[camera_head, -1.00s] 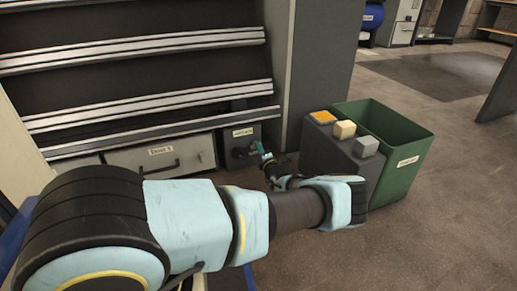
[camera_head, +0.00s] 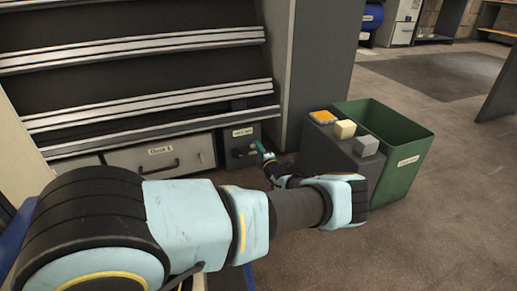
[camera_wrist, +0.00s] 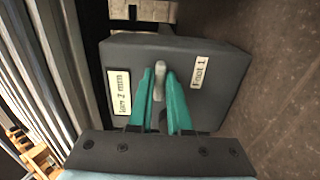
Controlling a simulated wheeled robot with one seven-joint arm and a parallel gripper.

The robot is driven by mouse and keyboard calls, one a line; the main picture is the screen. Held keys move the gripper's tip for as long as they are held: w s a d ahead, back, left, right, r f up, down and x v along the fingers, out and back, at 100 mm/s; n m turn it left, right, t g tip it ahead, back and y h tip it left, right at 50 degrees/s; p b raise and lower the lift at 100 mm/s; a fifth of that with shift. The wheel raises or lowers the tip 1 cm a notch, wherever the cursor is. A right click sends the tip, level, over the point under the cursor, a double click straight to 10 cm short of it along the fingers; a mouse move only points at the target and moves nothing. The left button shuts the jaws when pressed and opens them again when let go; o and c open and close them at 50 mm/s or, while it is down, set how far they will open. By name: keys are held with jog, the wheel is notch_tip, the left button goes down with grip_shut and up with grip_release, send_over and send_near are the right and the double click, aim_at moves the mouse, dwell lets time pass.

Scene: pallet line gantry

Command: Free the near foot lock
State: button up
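The foot lock is a dark grey box (camera_wrist: 215,75) low at the foot of the rack. It also shows in the head view (camera_head: 226,152). A grey lever (camera_wrist: 160,78) stands out from its face in the wrist view. My gripper (camera_wrist: 159,85) has teal fingers, one on each side of the lever, close against it with hardly any gap at the tips. In the head view my gripper (camera_head: 262,150) is small, at the right side of the box. The lever's lower part is partly hidden between the fingers.
A drawer (camera_head: 160,155) with a dark handle is left of the box. A dark stand (camera_head: 335,155) with an orange, a cream and a grey block on top stands to the right. A green bin (camera_head: 405,175) is beside it. Open floor lies further right.

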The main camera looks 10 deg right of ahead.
jog(key=o, duration=0.4)
jog(key=shift+o, duration=0.2)
jog(key=s+d+p, duration=0.1)
jog(key=s+p, duration=0.3)
jog(key=s, duration=0.6)
jog(key=shift+s+d+p, duration=0.15)
jog(key=shift+s+p, duration=0.15)
jog(key=shift+s, duration=0.05)
